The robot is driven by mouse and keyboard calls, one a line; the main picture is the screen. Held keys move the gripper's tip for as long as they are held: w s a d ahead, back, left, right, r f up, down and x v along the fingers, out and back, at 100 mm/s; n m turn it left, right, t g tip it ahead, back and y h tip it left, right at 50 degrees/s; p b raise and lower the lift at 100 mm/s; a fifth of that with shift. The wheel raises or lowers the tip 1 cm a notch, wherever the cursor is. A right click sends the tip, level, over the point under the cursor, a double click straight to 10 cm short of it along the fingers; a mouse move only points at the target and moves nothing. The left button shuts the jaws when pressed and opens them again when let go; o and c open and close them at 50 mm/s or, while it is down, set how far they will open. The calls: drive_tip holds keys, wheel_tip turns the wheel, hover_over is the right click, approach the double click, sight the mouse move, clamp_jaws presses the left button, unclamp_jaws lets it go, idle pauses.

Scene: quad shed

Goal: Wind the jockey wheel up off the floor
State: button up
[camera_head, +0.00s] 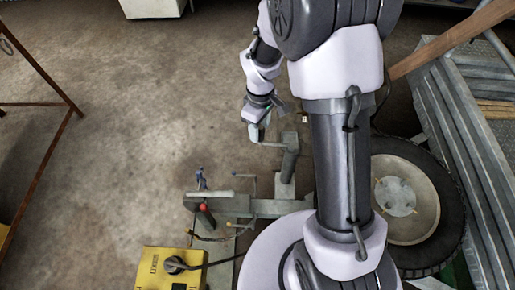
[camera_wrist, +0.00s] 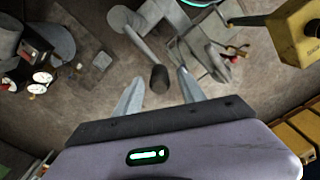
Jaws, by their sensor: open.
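The jockey wheel's grey upright tube (camera_head: 289,160) stands right of my gripper in the head view. A thin crank arm (camera_head: 271,144) runs left from its top. In the wrist view the crank arm (camera_wrist: 139,42) ends in a dark cylindrical handle grip (camera_wrist: 159,79). My gripper (camera_wrist: 160,77) is open, its two fingers apart on either side of that grip, with visible gaps. In the head view my gripper (camera_head: 262,134) is at the left end of the crank. I cannot see the wheel at the tube's foot or whether it touches the floor.
The coupling with a red knob (camera_head: 202,207) and a yellow box (camera_head: 173,268) with a black cable lie nearer. A large tyre (camera_head: 440,190) and grey metal panels (camera_head: 465,130) stand at right. A rusty frame (camera_head: 62,120) is at far left. Open concrete floor (camera_head: 130,110) lies left.

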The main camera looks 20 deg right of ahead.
drive_tip(key=shift+f, duration=0.8)
drive_tip(key=shift+r, duration=0.1)
clamp_jaws()
